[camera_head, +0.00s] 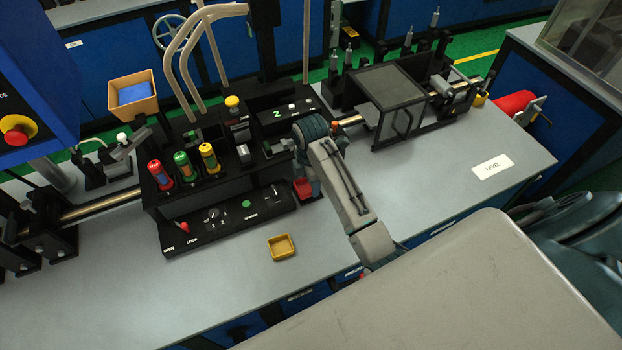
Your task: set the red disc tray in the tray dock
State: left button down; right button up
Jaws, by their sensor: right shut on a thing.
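The red disc tray (302,188) shows as a small red patch just right of the black control panel, low over the bench. My right arm reaches in from the lower right. Its right gripper (306,181) points down at the red tray and is shut on it. The forearm and wrist hide much of the fingers and part of the tray, and I cannot tell whether the tray touches the bench. I cannot pick out the tray dock for certain. My left gripper is not in view.
A yellow tray (282,247) lies on the bench in front of the control panel (228,216). Red, green and yellow cylinders (181,166) stand on the black machine. A dark clear-sided box (388,104) stands to the right. The bench near the LEVEL label (492,167) is clear.

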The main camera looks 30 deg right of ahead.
jog(key=shift+w+d, duration=0.35)
jog(key=shift+w, duration=0.2)
jog(key=shift+w+d+f+p, duration=0.1)
jog(key=shift+w+f+p, duration=0.05)
jog(key=shift+p, duration=0.35)
notch_tip(320, 180, down, 2)
jog(key=shift+f+p, duration=0.25)
jog(key=shift+p, duration=0.35)
jog(key=shift+f, duration=0.45)
jog(key=shift+f, duration=0.1)
jog(key=o, duration=1)
jog(key=shift+c, duration=0.2)
